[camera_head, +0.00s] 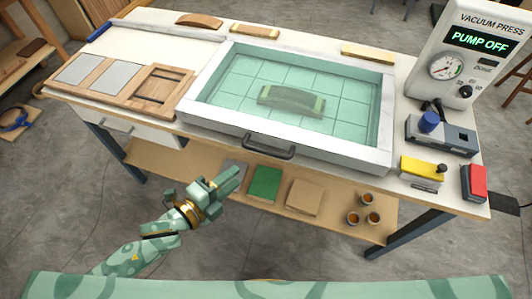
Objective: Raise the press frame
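The press frame (300,150) is a white rectangular frame lying level on the workbench, with a clear green gridded sheet (225,92) inside it. A curved piece (291,101) with pale ends shows at its middle, seen through the green sheet. A dark bar handle (268,148) sits on the frame's front side. My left gripper (232,179) is green and lies in front of the bench, below and left of the handle, apart from it. Its fingers point up and right; their gap is not clear. My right gripper is out of view.
The vacuum press unit (466,60) at the back right reads "PUMP OFF". A grey device with a blue knob (429,122), a yellow block (421,167) and a red block (473,182) stand at the right. Wooden panels (155,88) lie left. A lower shelf (335,195) holds sheets and cups.

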